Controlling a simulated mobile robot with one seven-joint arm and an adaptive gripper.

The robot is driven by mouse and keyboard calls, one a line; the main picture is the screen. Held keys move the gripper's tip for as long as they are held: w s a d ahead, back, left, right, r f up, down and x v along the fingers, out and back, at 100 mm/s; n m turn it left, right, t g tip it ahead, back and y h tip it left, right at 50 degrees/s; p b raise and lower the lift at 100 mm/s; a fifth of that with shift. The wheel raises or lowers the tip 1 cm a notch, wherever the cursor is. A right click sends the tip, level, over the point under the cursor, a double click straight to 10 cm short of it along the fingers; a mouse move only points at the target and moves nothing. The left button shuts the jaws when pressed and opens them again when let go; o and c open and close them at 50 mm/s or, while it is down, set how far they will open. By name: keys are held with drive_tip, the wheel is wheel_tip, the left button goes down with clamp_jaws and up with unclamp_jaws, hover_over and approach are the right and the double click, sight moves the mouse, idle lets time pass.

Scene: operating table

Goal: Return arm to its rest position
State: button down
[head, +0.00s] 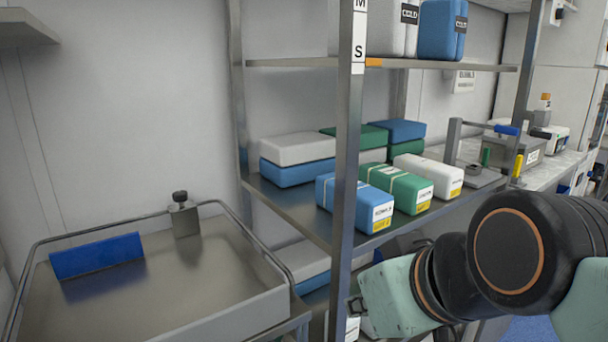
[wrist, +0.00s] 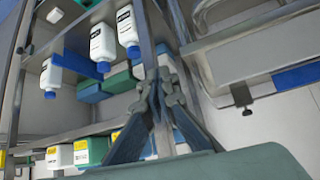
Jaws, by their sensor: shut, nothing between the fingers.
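My gripper (wrist: 162,84) shows in the wrist view with its fingers together and nothing between them. The steel shelf rack lies behind it in that view. In the head view my arm comes in from the right, in front of the rack's lower right part. The gripper's fingers are mostly hidden there, so its exact distance from the rack post (head: 347,165) cannot be told.
A steel rack shelf (head: 285,208) holds several blue, green and white packs. A railed steel cart (head: 190,285) with a blue block (head: 97,256) stands at the left. White bottles with blue caps (wrist: 103,46) show in the wrist view. A counter continues at right.

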drive_tip(key=s+d+f+m+g+h, duration=0.2)
drive_tip(key=s+d+f+m+h, duration=0.15)
drive_tip(key=d+f, duration=0.5)
wheel_tip(320, 180, up, 36)
drive_tip(key=a+p, duration=0.2)
drive_tip(key=p, duration=3.4)
drive_tip(key=shift+w+a+f+y, duration=0.25)
drive_tip(key=shift+w+y, duration=0.1)
drive_tip(key=shift+w, duration=0.1)
